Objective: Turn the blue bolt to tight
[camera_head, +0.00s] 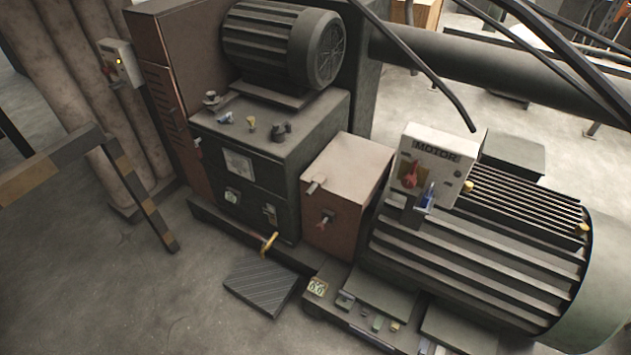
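A small blue part (428,198) sticks out of the front of a white box marked MOTOR (441,146). It stands roughly upright, just right of a red handle (411,176). It may be the blue bolt, but it is too small to tell its shape or how tight it is. A second small bluish fitting (225,117) sits on top of the dark green cabinet (314,125). Neither of my grippers is in view.
The MOTOR box stands on a large ribbed motor (475,265). A brown box (345,170) is left of it. A yellow handle (268,243) juts out low in front. A black and yellow barrier (140,190) stands at left. The floor (130,290) at front left is clear.

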